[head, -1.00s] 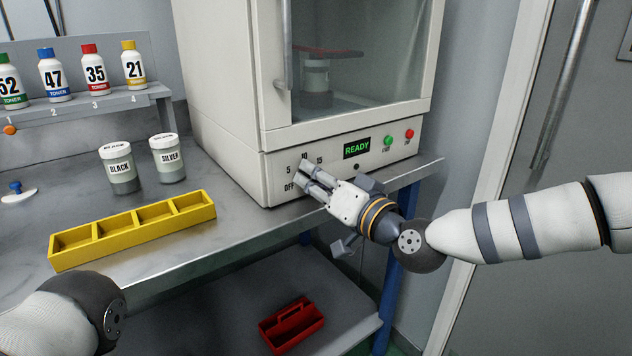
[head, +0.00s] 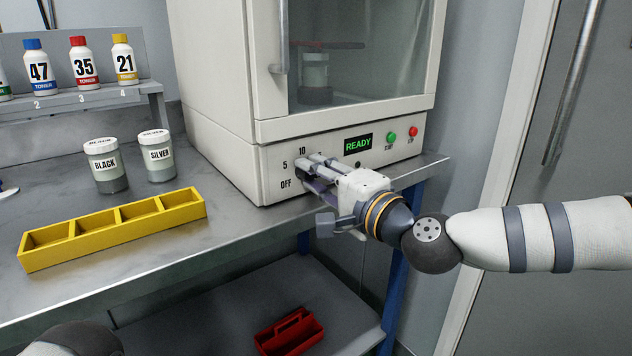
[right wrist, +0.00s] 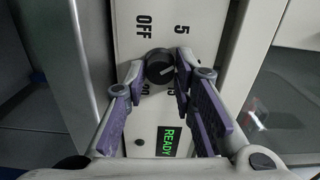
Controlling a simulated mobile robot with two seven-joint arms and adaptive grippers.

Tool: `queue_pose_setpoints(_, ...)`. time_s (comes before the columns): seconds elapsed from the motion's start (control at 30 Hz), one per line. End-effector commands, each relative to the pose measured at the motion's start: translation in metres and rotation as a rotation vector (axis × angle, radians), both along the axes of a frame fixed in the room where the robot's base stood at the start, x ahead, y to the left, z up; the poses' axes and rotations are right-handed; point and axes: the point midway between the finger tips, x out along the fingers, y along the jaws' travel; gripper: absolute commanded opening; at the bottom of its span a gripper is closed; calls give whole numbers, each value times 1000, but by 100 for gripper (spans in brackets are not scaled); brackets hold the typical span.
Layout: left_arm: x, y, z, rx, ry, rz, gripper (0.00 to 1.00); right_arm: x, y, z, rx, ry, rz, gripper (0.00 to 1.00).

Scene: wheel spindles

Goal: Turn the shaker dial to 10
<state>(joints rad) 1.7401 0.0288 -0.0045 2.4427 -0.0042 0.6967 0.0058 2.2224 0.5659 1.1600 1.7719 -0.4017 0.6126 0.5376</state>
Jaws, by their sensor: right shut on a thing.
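The shaker (head: 215,110) is a white cabinet with a glass door, standing at the back of the bench. Its black dial (right wrist: 160,68) is on the lower front panel, with OFF, 5 and 10 printed around it. My right gripper (head: 303,172) reaches the dial from the right. In the right wrist view, its two fingers (right wrist: 159,64) are shut on the dial, one on each side. The fingers partly cover the dial and some numbers, and I cannot tell where its pointer stands. My left gripper is outside the views.
A lit READY display (head: 358,144), a green button (head: 391,137) and a red button (head: 413,132) are right of the dial. A yellow divided tray (head: 112,240) and jars labelled BLACK (head: 106,168) and SILVER (head: 157,157) stand left on the bench.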

Motion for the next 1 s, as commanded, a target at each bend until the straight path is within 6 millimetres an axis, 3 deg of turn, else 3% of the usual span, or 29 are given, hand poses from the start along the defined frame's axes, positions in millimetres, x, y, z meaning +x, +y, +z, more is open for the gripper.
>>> queue_pose_setpoints(0.5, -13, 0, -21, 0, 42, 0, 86, 0, 1, -4, 339, 249, 1, 0)
queue_pose_setpoints(1.0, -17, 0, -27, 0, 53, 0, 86, -1, 1, -2, 468, 341, 2, 0)
